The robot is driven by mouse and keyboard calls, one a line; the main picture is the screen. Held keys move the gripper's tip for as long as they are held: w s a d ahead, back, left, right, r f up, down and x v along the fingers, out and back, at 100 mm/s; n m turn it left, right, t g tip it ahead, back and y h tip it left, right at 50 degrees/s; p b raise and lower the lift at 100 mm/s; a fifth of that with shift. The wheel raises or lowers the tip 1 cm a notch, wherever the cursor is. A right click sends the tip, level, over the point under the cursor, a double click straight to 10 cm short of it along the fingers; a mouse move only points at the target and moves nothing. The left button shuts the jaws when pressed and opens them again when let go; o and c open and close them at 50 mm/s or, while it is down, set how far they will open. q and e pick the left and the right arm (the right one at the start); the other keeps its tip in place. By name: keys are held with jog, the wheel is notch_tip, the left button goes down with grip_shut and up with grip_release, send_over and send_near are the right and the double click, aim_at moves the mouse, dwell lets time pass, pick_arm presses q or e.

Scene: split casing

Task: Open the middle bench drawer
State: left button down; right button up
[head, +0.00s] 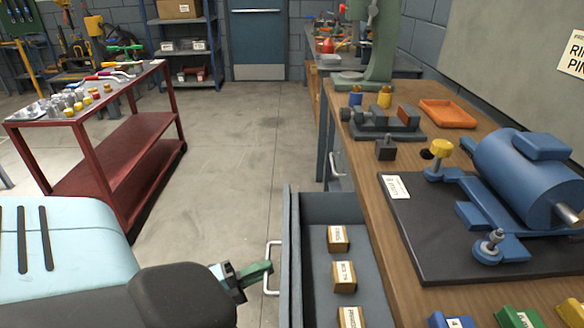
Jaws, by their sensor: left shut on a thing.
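A grey bench drawer (289,225) stands pulled out from the wooden-topped bench (370,215), at the bottom middle of the head view. Its inside shows, with several small labelled boxes (338,239) in a row. A pale bar handle (270,248) is on its front. My left gripper (268,268) comes in from the lower left and is shut on this handle. The drawer's near end runs past the bottom edge. My right gripper is not in view.
Another drawer handle (337,165) shows farther along the bench front. A blue motor (530,175) on a dark mat, an orange tray (447,113) and a vise stand on the bench. A red cart (110,160) stands left; the floor between is clear.

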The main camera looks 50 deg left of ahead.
pick_arm(q)
jog(key=shift+s+a, duration=1.8)
jog(key=shift+s, duration=0.2)
jog(key=c, duration=1.5)
grip_release()
jog(key=b+v, duration=0.1)
jog(key=v, duration=0.6)
jog(key=shift+s+b, duration=0.3)
jog(key=shift+s, duration=0.1)
jog(key=shift+a, duration=0.1)
